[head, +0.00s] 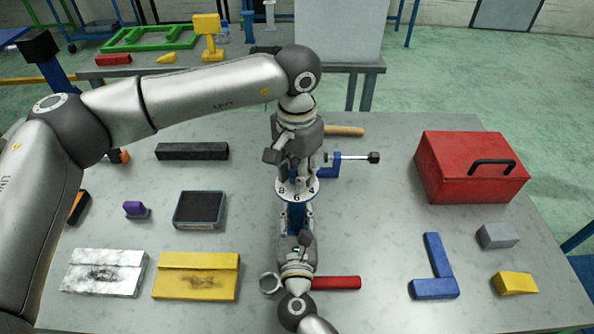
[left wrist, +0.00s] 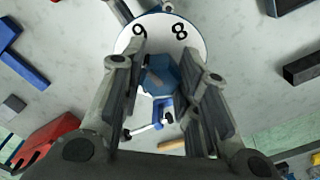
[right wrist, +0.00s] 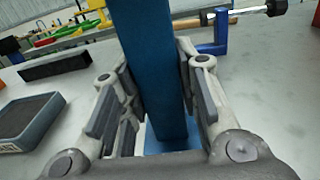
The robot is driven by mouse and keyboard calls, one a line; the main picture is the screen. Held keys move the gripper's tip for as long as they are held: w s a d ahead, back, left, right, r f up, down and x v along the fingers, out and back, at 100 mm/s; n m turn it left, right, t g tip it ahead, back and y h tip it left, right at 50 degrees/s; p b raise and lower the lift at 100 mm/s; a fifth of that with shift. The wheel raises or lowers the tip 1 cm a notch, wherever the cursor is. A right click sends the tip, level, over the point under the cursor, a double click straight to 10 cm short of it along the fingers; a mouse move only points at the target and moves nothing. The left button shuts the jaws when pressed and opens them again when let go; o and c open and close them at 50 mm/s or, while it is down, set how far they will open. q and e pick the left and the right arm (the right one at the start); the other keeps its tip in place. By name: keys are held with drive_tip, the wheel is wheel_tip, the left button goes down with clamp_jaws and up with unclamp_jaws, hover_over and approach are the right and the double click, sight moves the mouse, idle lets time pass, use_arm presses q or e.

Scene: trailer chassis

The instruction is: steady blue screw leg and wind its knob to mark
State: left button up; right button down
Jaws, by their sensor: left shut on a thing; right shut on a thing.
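The blue screw leg (head: 297,215) stands upright near the table's middle, under a white numbered dial (head: 283,190). The right wrist view shows its blue post (right wrist: 155,75) between the fingers of my right gripper (right wrist: 160,105), which is shut on it from the near side. My left gripper (head: 299,180) reaches down from above onto the knob. In the left wrist view the blue knob (left wrist: 160,75) sits between its fingers, over the white dial (left wrist: 190,42). An 8 and a 6 show there; the head view shows 8, 6 and 4. The mark cannot be made out.
Behind the leg are a blue clamp (head: 330,170) and a wooden handle (head: 345,131). A red toolbox (head: 470,170) stands right. A red cylinder (head: 337,283) and a metal ring (head: 270,283) lie near my right wrist. The table between leg and toolbox is mostly clear.

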use_arm(q)
drive_tip(key=shift+a+f, duration=0.1)
drive_tip(key=shift+f, duration=0.15)
idle(0.6)
drive_tip(key=o, duration=1)
drive_tip(key=shift+o, duration=0.2)
drive_tip(key=shift+r, duration=0.1)
drive_tip(key=shift+r, duration=0.1)
wheel_tip(320, 180, up, 12)
